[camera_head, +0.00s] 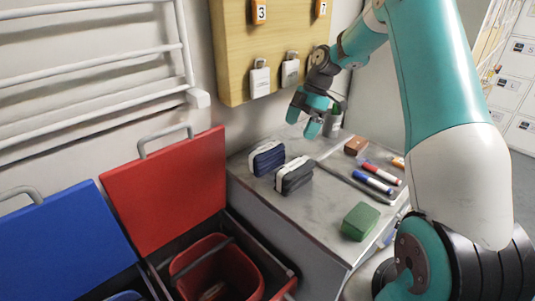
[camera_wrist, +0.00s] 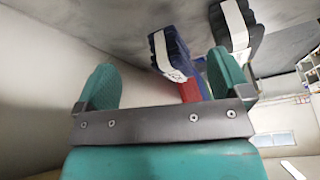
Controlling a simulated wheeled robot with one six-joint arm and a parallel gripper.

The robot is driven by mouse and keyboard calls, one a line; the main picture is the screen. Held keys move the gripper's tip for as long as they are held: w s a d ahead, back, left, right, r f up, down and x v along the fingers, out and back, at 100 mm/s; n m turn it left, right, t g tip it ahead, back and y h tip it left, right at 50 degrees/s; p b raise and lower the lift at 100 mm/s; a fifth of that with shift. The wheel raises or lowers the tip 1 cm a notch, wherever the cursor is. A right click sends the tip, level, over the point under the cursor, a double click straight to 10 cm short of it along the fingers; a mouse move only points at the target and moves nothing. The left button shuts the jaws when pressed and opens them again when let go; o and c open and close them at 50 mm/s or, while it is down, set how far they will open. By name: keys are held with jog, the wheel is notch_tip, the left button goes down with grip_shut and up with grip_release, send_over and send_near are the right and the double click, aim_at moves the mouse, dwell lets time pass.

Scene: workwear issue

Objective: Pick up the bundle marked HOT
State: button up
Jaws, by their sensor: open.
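Two folded bundles with white bands stand on the grey counter, side by side and apart. The navy bundle (camera_head: 266,158) is on the left and the dark grey bundle (camera_head: 294,175) is on the right. In the wrist view the navy bundle (camera_wrist: 178,45) shows ahead between the fingers, nearer the right one, and the dark grey bundle (camera_wrist: 243,30) shows farther right. Some marking is on the navy bundle's band, but I cannot read which bundle says HOT. My gripper (camera_head: 303,119) is open and empty, above and behind the bundles, touching neither.
On the counter (camera_head: 318,220) lie a green block (camera_head: 360,221), markers (camera_head: 373,181) and a brown block (camera_head: 356,146). Padlocks (camera_head: 260,78) hang on a wooden board behind. A red-lidded bin (camera_head: 170,190) and a blue-lidded bin (camera_head: 65,250) stand left.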

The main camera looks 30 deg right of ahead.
aim_at(269, 146)
jog(key=d, duration=0.1)
jog(key=d+f+n, duration=0.1)
jog(key=shift+w+d+n, duration=0.1)
jog(key=shift+d+n, duration=0.2)
jog(key=shift+d, duration=0.05)
jog(key=a+p, duration=0.2)
jog(key=a, duration=0.9)
jog(key=shift+a+p, duration=0.25)
jog(key=shift+p, duration=0.1)
jog(key=shift+p+x, duration=0.5)
jog(key=shift+x, duration=2.05)
jog(key=shift+a+r, duration=0.1)
jog(key=c, duration=1.2)
